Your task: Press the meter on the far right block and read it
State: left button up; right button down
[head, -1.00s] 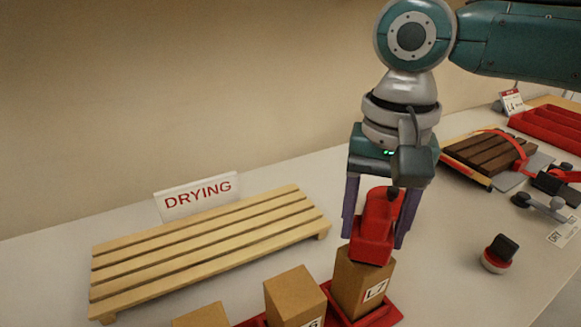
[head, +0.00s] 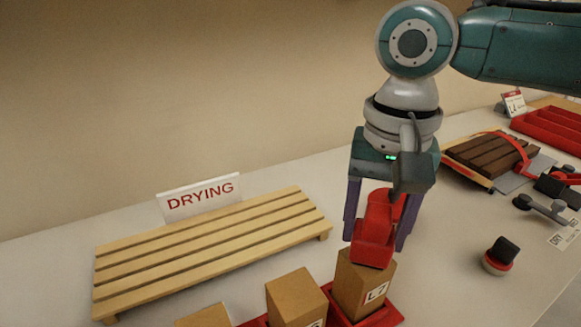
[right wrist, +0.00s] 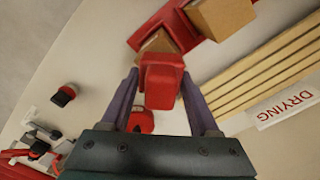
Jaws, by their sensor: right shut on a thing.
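The far right block (head: 359,291) is a light wooden block with a label that appears to read L7, standing upright in a red tray (head: 386,317). My right gripper (head: 378,232) is shut on the red meter (head: 372,246), with a purple finger on each side of it. The meter's lower end is at the top of the block and seems to touch it; the contact is partly hidden. In the right wrist view the meter (right wrist: 162,82) sits between the fingers and covers part of the block (right wrist: 158,43). No reading shows. My left gripper is out of view.
Other wooden blocks (head: 295,295) stand left of the far right block. A slatted rack (head: 210,248) with a DRYING sign (head: 198,196) lies to the left. A dark-handled round tool (head: 498,256) and a clamp (head: 545,208) lie on the right. Bare bench lies between.

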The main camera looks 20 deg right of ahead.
aim_at(381, 208)
dwell(0.8)
jog(key=shift+f+p, duration=0.1)
jog(key=shift+p, duration=0.2)
dwell(0.3)
notch_tip(381, 208, up, 4)
jog(key=p, duration=0.5)
notch_tip(381, 208, up, 3)
jog(key=p, duration=0.4)
dwell(0.3)
